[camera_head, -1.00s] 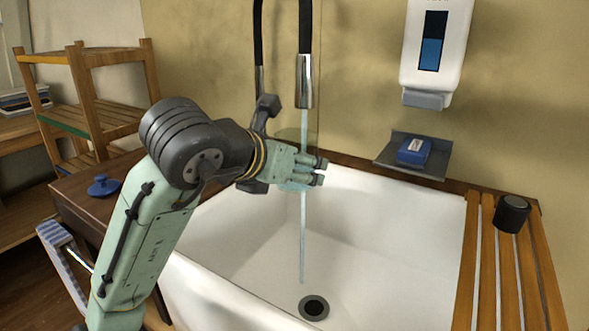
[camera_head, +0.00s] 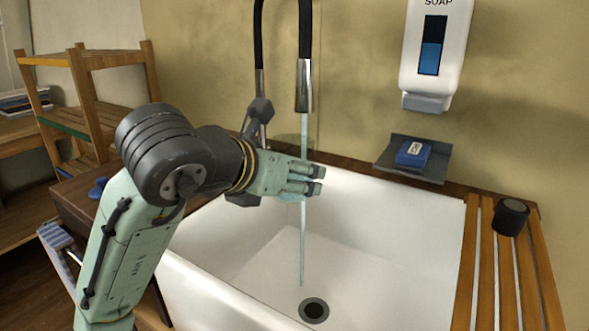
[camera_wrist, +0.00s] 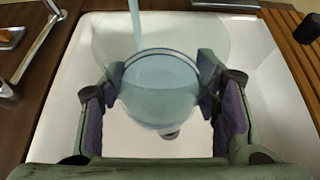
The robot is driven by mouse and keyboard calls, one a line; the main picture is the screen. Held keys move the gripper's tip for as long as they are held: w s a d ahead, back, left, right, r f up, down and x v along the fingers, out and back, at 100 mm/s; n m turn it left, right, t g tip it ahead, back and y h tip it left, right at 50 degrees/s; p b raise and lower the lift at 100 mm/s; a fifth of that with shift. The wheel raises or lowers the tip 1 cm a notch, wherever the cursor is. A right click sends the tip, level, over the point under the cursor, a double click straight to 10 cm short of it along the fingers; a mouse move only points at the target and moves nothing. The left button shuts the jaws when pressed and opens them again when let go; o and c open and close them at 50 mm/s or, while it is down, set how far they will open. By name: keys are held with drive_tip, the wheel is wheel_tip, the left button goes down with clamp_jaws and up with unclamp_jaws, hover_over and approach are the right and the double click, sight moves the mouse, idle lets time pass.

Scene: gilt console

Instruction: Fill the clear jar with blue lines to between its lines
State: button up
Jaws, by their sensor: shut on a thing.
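My gripper (camera_head: 318,181) is over the sink, below the tap (camera_head: 304,85). In the wrist view my gripper (camera_wrist: 162,88) is shut on a clear jar (camera_wrist: 160,62), with a finger on each side. Pale blue water shows inside the jar. The water stream (camera_wrist: 137,25) comes down at the jar's far rim. In the head view the jar is mostly hidden behind my gripper, and the stream (camera_head: 303,240) also shows below it, reaching the basin.
The white sink (camera_head: 400,225) has a drain (camera_head: 313,310) at its front. A slatted wooden board (camera_head: 490,270) with a dark cup-like object (camera_head: 511,216) lies at the right. A soap dispenser (camera_head: 432,55) and a blue block (camera_head: 413,153) are at the back wall.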

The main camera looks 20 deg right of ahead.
drive_tip(key=s+a, duration=0.1)
drive_tip(key=s+a+r+p, duration=0.1)
drive_tip(key=s, duration=0.1)
drive_tip(key=s+a+r, duration=0.1)
drive_tip(key=shift+s+r+p, duration=0.1)
drive_tip(key=shift+s+p, duration=0.1)
drive_tip(key=shift+p, duration=0.1)
idle(0.5)
